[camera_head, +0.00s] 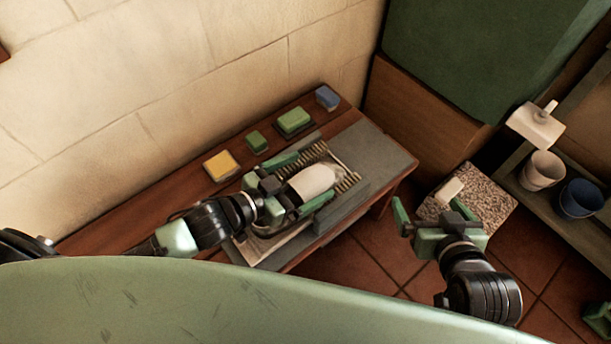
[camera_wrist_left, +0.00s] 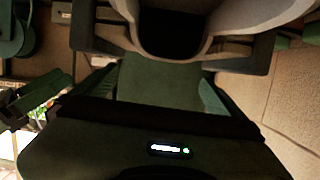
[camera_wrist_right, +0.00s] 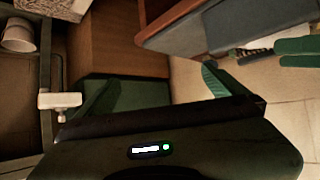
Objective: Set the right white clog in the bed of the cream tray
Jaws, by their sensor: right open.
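A white clog (camera_head: 312,179) lies over a slatted rack on the grey basin, its rounded toe to the right. In the left wrist view the clog (camera_wrist_left: 213,14) shows its dark opening, with dark grey bands beside it. My left gripper (camera_head: 315,172) is open, its green fingers along both sides of the clog, with gaps visible. A cream surface (camera_head: 268,248), perhaps the cream tray, shows below my left gripper; my gripper and arm hide much of it. My right gripper (camera_head: 432,206) is open and empty, right of the bench. I see no second clog.

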